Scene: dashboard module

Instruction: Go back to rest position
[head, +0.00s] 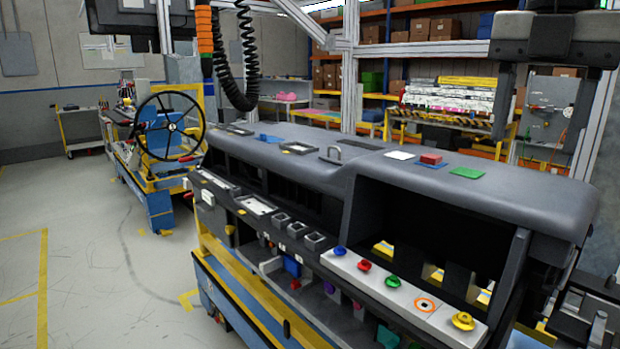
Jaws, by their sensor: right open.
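My right gripper (536,142) hangs in from the top right corner with its fingers pointing down. Its two dark fingers are wide apart and nothing shows between them. In the picture it stands above and behind the right end of the dashboard module (460,195), apart from it as far as I can tell. My left gripper is not in view. The dark grey dashboard carries a pale panel with a blue knob (340,251), a red knob (364,266), a green knob (392,281), an orange ring (425,305) and a yellow knob (463,321).
A red block (431,159) and a green plate (467,173) lie on the dashboard top. A black coiled cable (249,60) hangs above its left end. A steering wheel (170,126) stands at a left station. Shelves with boxes (470,95) stand behind. The left floor is open.

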